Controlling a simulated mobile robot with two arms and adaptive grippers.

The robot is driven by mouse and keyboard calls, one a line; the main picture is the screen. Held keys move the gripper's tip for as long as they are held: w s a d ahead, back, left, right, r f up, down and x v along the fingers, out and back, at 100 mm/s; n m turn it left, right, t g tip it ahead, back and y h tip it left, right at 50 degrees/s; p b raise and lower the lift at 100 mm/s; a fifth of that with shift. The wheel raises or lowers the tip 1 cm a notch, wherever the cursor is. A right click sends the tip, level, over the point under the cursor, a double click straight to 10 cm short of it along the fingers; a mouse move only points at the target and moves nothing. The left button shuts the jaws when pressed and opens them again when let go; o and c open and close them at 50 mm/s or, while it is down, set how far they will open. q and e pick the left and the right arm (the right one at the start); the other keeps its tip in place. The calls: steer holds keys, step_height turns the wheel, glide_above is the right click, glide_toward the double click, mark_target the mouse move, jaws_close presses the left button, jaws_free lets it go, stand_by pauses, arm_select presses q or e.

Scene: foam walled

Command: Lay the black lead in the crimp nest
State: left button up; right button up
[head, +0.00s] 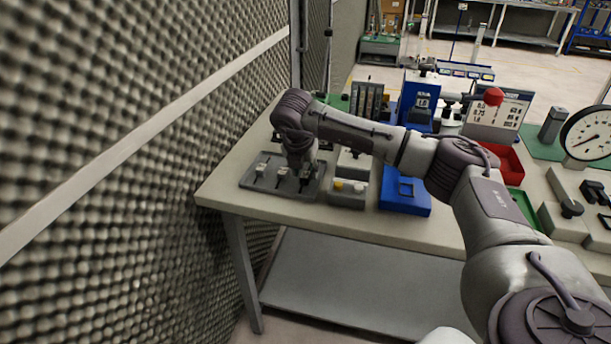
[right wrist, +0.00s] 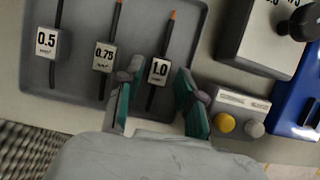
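Three dark leads with white size tags lie in a grey tray (head: 247,182); in the right wrist view the tray (right wrist: 75,80) shows the 0.5 lead (right wrist: 47,44), 0.75 lead (right wrist: 104,57) and 1.0 lead (right wrist: 159,71). Two show orange tips. My right gripper (right wrist: 158,78) is open, its fingers on either side of the 1.0 lead, apart from its tag. In the head view the right gripper (head: 303,170) points down over the tray's right side. A blue press (head: 418,98) with a red-knobbed lever stands behind my arm; I cannot make out the crimp nest. My left gripper is out of view.
A small block with yellow and grey buttons (head: 347,194) stands right of the tray, then a blue box (head: 404,197). A red bin (head: 505,163) and a dial gauge (head: 588,133) are farther right. A foam wall (head: 110,160) lines the left side.

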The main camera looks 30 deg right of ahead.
steer(key=shift+x, duration=0.85)
jaws_close()
steer(key=shift+r, duration=0.1)
